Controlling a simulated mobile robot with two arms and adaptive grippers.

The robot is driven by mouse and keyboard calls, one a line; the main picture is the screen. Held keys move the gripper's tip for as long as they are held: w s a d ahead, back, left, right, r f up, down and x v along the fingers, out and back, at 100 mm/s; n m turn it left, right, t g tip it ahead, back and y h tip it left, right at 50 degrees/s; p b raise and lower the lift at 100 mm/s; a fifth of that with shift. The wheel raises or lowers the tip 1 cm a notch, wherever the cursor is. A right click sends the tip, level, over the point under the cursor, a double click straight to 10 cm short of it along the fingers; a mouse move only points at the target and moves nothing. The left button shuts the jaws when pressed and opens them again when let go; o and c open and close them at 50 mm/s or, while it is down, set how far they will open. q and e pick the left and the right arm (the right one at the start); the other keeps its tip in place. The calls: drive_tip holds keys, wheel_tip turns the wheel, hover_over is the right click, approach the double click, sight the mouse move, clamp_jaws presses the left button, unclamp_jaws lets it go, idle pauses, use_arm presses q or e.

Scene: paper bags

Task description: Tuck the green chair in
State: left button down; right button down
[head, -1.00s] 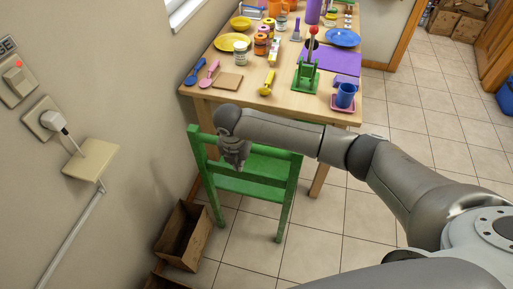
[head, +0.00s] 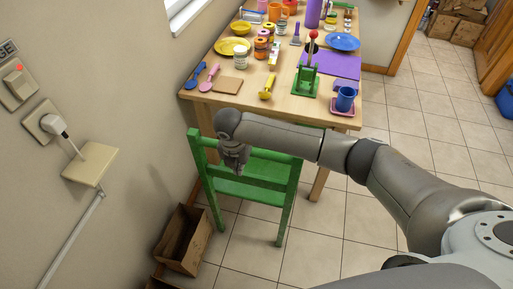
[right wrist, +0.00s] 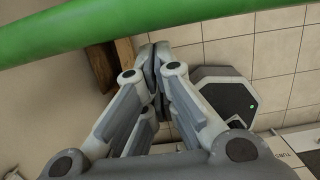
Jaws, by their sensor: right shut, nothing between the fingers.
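The green chair (head: 243,190) stands at the near end of the wooden table (head: 228,102), its back towards me. Its seat end is close to the table's near edge; how far it reaches under is partly hidden by my arm. My right gripper (head: 235,162) is shut and empty, pointing down at the chair's back, left of its middle. In the right wrist view the shut fingers (right wrist: 154,62) are just below a green chair bar (right wrist: 150,25); I cannot tell whether they touch it. My left gripper is not in view.
An open brown box (head: 183,238) stands on the floor left of the chair, by the wall. A blue cup (head: 345,98) and a green lever press (head: 306,80) stand on the table.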

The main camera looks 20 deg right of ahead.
idle(0.4)
drive_tip(key=shift+w+d+r+b, duration=0.1)
drive_tip(key=shift+w+d+b, duration=0.55)
drive_tip(key=shift+w, duration=0.25)
drive_tip(key=shift+w+d+f+b, duration=0.1)
drive_tip(key=shift+w+d+b, duration=0.45)
drive_tip(key=shift+w+b, duration=0.3)
drive_tip(key=shift+w+d+r+b, duration=0.1)
drive_tip(key=shift+w+d+b, duration=0.5)
drive_tip(key=shift+w, duration=0.35)
drive_tip(key=shift+s+a+r+p, duration=0.1)
drive_tip(key=shift+r+p, duration=0.3)
drive_tip(key=shift+p, duration=0.15)
drive_tip(key=s+a+r+p, duration=0.2)
drive_tip(key=s+r+p, duration=0.2)
drive_tip(key=r+p, duration=0.2)
drive_tip(key=shift+a, duration=0.35)
drive_tip(key=shift+s, duration=0.1)
